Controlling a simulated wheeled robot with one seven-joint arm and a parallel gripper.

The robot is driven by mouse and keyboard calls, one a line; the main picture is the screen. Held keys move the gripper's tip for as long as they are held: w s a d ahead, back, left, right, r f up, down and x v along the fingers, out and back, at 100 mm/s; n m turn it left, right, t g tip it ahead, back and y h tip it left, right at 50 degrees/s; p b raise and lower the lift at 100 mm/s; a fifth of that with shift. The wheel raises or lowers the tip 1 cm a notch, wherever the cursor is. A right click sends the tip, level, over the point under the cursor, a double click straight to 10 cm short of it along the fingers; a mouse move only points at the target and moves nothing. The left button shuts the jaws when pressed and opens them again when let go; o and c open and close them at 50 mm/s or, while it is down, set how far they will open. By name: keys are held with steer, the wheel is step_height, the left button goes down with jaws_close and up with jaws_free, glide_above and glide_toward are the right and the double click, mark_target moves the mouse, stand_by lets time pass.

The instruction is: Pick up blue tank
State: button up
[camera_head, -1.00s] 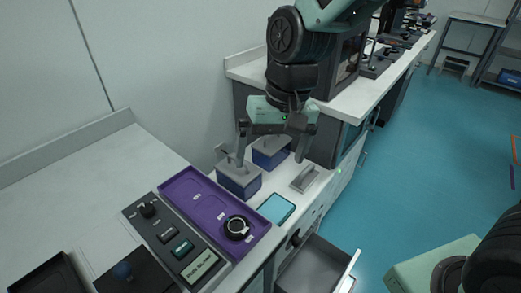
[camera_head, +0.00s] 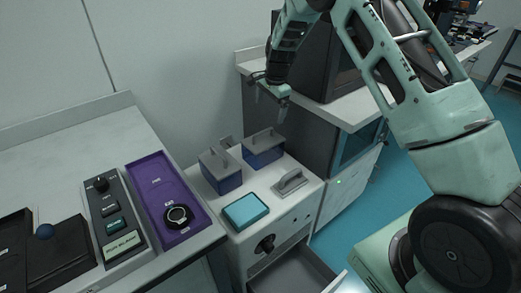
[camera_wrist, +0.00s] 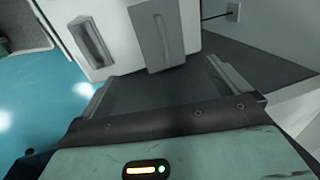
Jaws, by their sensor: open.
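Two blue tanks with grey lids and bar handles stand upright on the white cabinet top (camera_head: 276,206): a front-left blue tank (camera_head: 229,184) and a back-right blue tank (camera_head: 264,158). My gripper (camera_head: 272,104) is open and empty, pointing down above and behind the back-right tank, clear of both. In the wrist view, the jaws (camera_wrist: 165,92) are apart with nothing between them. A grey lid with a handle (camera_wrist: 156,35) shows beyond them; which tank it belongs to, I cannot tell.
A cyan-topped box (camera_head: 245,210) and a grey handled block (camera_head: 291,181) share the cabinet top. An open drawer (camera_head: 293,270) juts out below. A purple tray (camera_head: 160,180) lies on the left table. A dark box-shaped machine (camera_head: 335,75) stands close right of my gripper.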

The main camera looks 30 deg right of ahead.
glide_above(264, 139)
steer(key=s, duration=0.2)
step_height(264, 139, down, 10)
steer(key=shift+w+r+p, duration=0.1)
steer(key=shift+p, duration=0.2)
steer(key=shift+w+f+p, duration=0.15)
steer(key=shift+w+f, duration=0.05)
steer(key=shift+f, duration=0.7)
steer(key=shift+w+f+p, duration=0.1)
steer(key=shift+w+f, duration=0.15)
steer(key=shift+f, duration=0.6)
steer(key=shift+w+f+p, duration=0.15)
steer(key=shift+w+f, duration=0.05)
steer(key=shift+f, duration=0.7)
steer(key=c, duration=1.1)
steer(key=shift+d+r, duration=0.1)
